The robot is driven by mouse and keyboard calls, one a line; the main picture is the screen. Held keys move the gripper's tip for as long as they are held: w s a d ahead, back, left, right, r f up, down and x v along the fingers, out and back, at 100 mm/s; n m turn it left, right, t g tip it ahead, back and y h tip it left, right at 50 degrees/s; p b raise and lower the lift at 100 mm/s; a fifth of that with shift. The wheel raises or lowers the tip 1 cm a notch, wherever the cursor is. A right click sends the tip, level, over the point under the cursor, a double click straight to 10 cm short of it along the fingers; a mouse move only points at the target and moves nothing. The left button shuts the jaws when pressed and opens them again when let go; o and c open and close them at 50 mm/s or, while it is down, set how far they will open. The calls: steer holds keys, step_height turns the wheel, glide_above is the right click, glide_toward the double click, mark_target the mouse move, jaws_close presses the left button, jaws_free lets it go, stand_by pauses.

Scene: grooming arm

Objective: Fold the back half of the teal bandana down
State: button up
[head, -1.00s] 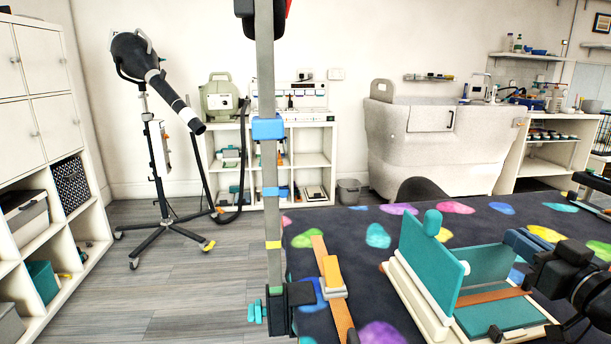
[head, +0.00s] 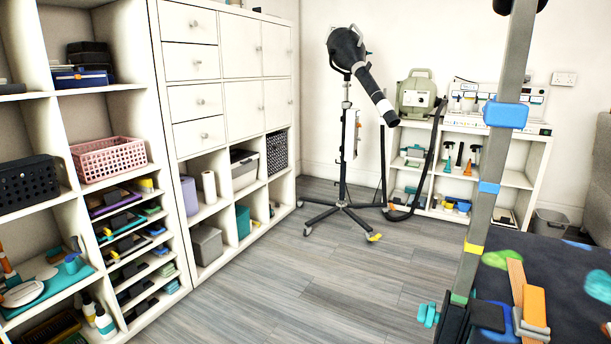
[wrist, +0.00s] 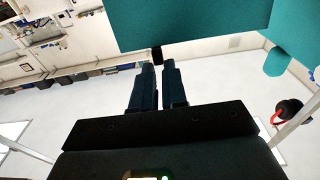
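I cannot make out a teal bandana for certain in any current view. In the wrist view a flat teal panel (wrist: 190,22) fills the top middle, with another teal piece (wrist: 297,35) bearing a rounded tab at the right. I cannot tell whether either is cloth. My gripper (wrist: 157,66) shows as two dark fingers side by side with a narrow gap, pointing toward the teal panel. No object is clearly held; a small dark piece shows beyond the tips. My gripper is not in the head view.
The dark spotted table (head: 570,290) shows at the lower right of the head view, with an upright post (head: 482,200) at its edge. A dryer on a wheeled stand (head: 345,150) is behind. Shelves (head: 160,120) line the left. The grey floor (head: 310,270) between is clear.

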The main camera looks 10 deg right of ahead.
steer(key=shift+s+a+f+b, duration=0.2)
steer(key=shift+f+b, duration=0.1)
steer(key=shift+b, duration=1.05)
steer(key=shift+o, duration=0.6)
steer(key=shift+r+t+h, duration=0.15)
steer(key=shift+t+h, duration=0.15)
steer(key=o, duration=0.5)
steer(key=shift+s+a, duration=0.1)
steer(key=shift+s, duration=0.05)
steer(key=s+a+p, duration=0.1)
steer(key=s+a+r, duration=0.1)
steer(key=s, duration=0.1)
steer(key=s+a+r+p, duration=0.1)
steer(key=shift+s+a+p, duration=0.15)
steer(key=shift+a+p, duration=0.15)
